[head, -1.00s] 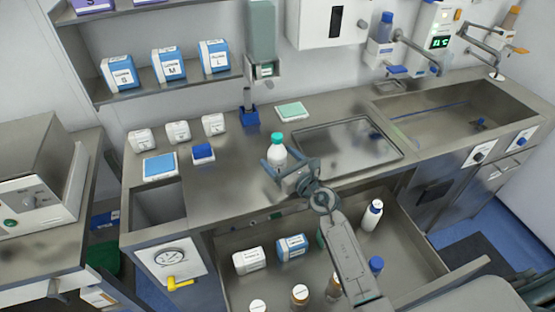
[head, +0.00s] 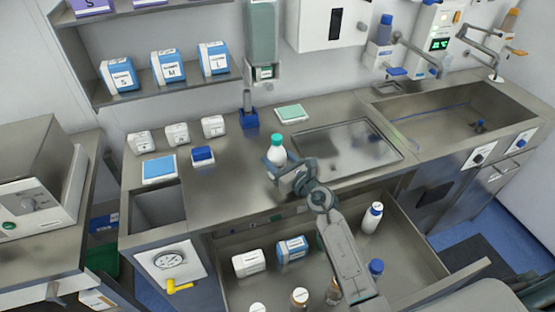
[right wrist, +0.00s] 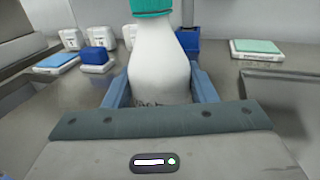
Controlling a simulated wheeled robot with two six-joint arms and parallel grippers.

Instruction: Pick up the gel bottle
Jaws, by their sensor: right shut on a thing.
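A white bottle with a teal cap (head: 277,152), which I take to be the gel bottle, stands upright at the front part of the steel counter. It also fills the middle of the right wrist view (right wrist: 160,62). My right gripper (head: 276,164) is shut on it, with a blue finger on each side of its body. The bottle's lower part is hidden behind the gripper. I cannot tell whether its base touches the counter. My left gripper is not in view.
An open drawer (head: 410,235) below the counter holds several bottles and boxes. A recessed steel tray (head: 345,145) lies right of the bottle, and a sink (head: 465,115) is farther right. Small white boxes (head: 177,134) and a blue pad (head: 159,168) are at left.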

